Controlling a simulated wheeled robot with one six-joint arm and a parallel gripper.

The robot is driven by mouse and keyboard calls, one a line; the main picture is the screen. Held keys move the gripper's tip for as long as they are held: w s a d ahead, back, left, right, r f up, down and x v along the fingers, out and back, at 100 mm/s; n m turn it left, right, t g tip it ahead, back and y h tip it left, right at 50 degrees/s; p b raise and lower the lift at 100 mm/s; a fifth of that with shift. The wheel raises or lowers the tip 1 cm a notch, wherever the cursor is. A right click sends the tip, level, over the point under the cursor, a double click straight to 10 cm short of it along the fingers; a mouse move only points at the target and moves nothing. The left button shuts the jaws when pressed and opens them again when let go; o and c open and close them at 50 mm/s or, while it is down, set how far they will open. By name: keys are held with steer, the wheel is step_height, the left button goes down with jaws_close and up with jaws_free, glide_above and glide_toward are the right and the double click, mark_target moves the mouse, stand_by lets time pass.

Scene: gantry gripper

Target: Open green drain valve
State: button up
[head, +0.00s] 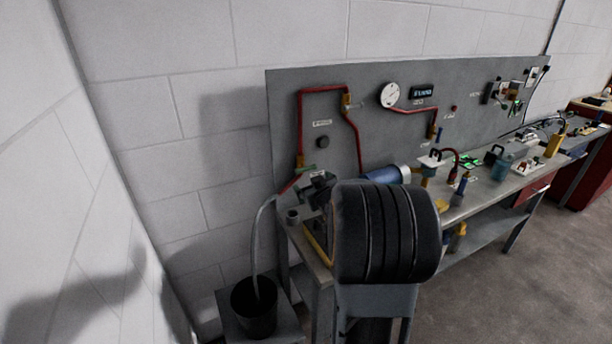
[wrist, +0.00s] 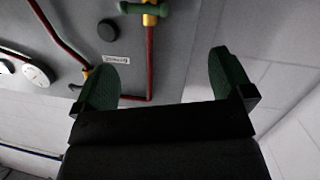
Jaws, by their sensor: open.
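The green drain valve handle (head: 307,168) is a short bar on a brass valve body (head: 299,160) at the lower left of the grey panel, where the red pipe meets a grey hose. In the wrist view, which is turned over, the green handle (wrist: 134,8) shows at the top edge, apart from my fingers. My gripper (wrist: 165,75) has two dark green finger pads spread wide with nothing between them. In the head view my gripper (head: 320,180) is a dark shape close to the valve; its fingers are hard to make out.
The grey hose (head: 256,235) runs down into a black bucket (head: 254,308). A black round knob (head: 322,142) and a label (head: 322,123) sit above the valve. A pressure gauge (head: 390,95) is farther right. The workbench (head: 485,198) holds a blue cylinder (head: 384,174) and several small tools.

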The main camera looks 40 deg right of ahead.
mark_target(307, 168)
steer(key=d+f+n+t+y, duration=0.1)
steer(key=d+f+t+y, duration=0.15)
steer(key=d, duration=0.25)
steer(key=shift+h, duration=0.45)
steer(key=w+p, duration=0.1)
steer(key=w, duration=0.3)
steer(key=w+d+p, duration=0.1)
steer(key=w, duration=0.3)
steer(key=w+p, duration=0.1)
steer(key=w, duration=0.4)
steer(key=shift+d+f, duration=0.25)
steer(key=shift+f, duration=0.15)
steer(key=c, duration=0.6)
steer(key=shift+f, duration=0.1)
